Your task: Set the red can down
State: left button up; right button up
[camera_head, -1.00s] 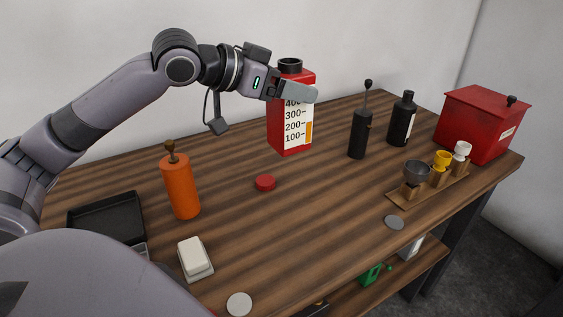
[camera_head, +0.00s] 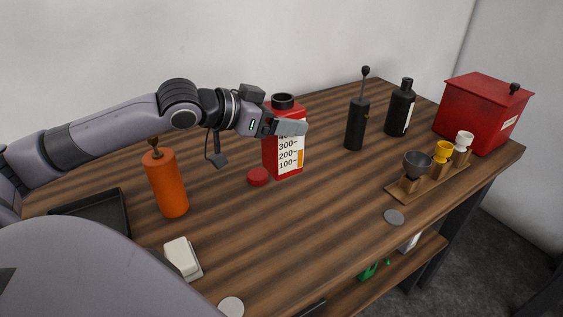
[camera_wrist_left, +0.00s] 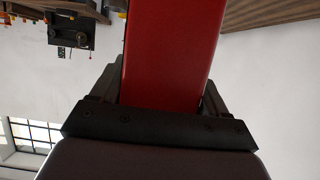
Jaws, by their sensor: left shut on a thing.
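The red can (camera_head: 270,153) is upright, with a black neck on top and a white scale label on its front. My left gripper (camera_head: 288,127) is shut on its upper part. In the left wrist view the red can (camera_wrist_left: 170,60) fills the space between the gripper's fingers (camera_wrist_left: 160,95). In the head view its base is at or very near the wooden table (camera_head: 325,185); I cannot tell whether it touches. A round red cap (camera_head: 258,176) lies just left of its base. My right gripper is not in view.
An orange bottle (camera_head: 167,185) stands to the left, near a dark tray (camera_head: 120,215) and a white block (camera_head: 181,256). To the right stand a black pump bottle (camera_head: 356,125), a black bottle (camera_head: 400,108), a rack of cups (camera_head: 425,184) and a red box (camera_head: 480,115).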

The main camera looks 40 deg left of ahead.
aim_at(282, 160)
pick_arm(q)
notch_tip(282, 160, down, 10)
jog(key=shift+r, duration=0.25)
dwell(0.3)
jog(key=shift+f, duration=0.15)
jog(key=o, duration=1.5)
